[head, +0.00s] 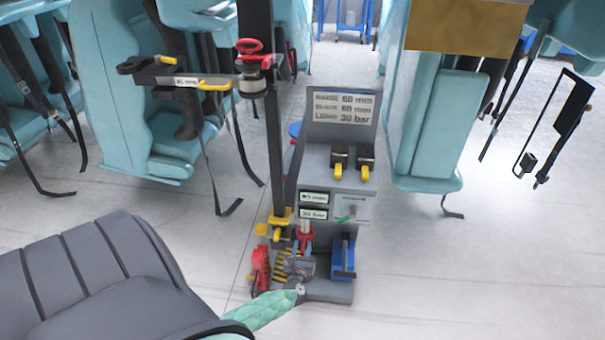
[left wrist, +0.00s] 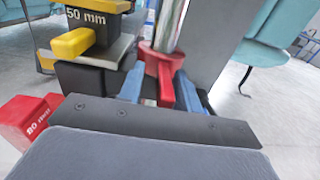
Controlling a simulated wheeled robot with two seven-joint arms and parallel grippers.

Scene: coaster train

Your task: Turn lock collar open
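The red lock collar (head: 304,236) sits around an upright metal rod at the front of the grey stand. In the left wrist view the red collar (left wrist: 160,58) shows close up, with a red lever tab hanging toward me. My left gripper (head: 300,264) is low at the stand's front, just below the collar. In the left wrist view its two blue fingers (left wrist: 163,92) stand apart, one on each side of the red tab. A gap shows on the tab's left; contact on the right cannot be told. My right gripper is not in view.
A red block (head: 261,268) marked 80 mm stands left of the gripper, and a blue clamp-like part (head: 343,257) right. Yellow handles (head: 281,222) are behind. A dark post with an arm and red knob (head: 249,48) rises behind. Teal seats (head: 450,125) flank the stand.

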